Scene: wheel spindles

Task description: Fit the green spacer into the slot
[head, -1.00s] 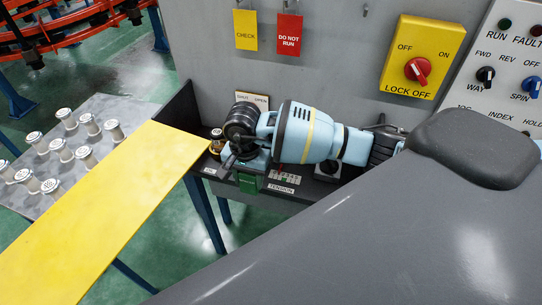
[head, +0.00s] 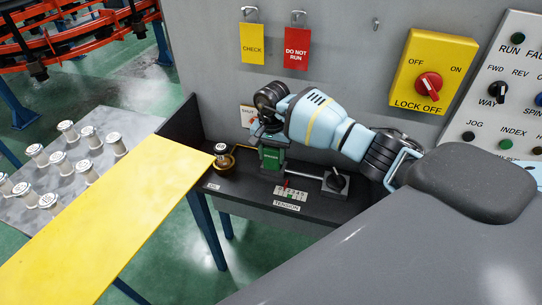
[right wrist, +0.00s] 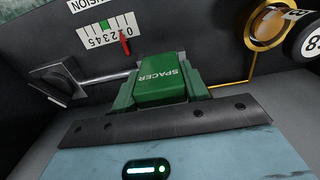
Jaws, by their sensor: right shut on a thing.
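The green spacer (head: 272,158), lettered SPACER, is upright at the back of the dark shelf, near the wall. My right gripper (head: 270,138) is shut on its upper part from above. In the right wrist view the spacer (right wrist: 163,82) sits between the fingers of the gripper (right wrist: 160,95), its lettering upside down. The slot cannot be made out; the spacer and gripper cover that spot. I cannot tell whether the spacer's lower end touches the shelf or is in anything. My left gripper is not in view.
A metal rod runs from the spacer's foot to a black knob (head: 336,181). The tension scale (head: 290,194) lies in front. A brass ring with a round white-topped piece (head: 222,160) stands left. A yellow panel (head: 110,215) and a tray of spools (head: 75,165) lie further left.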

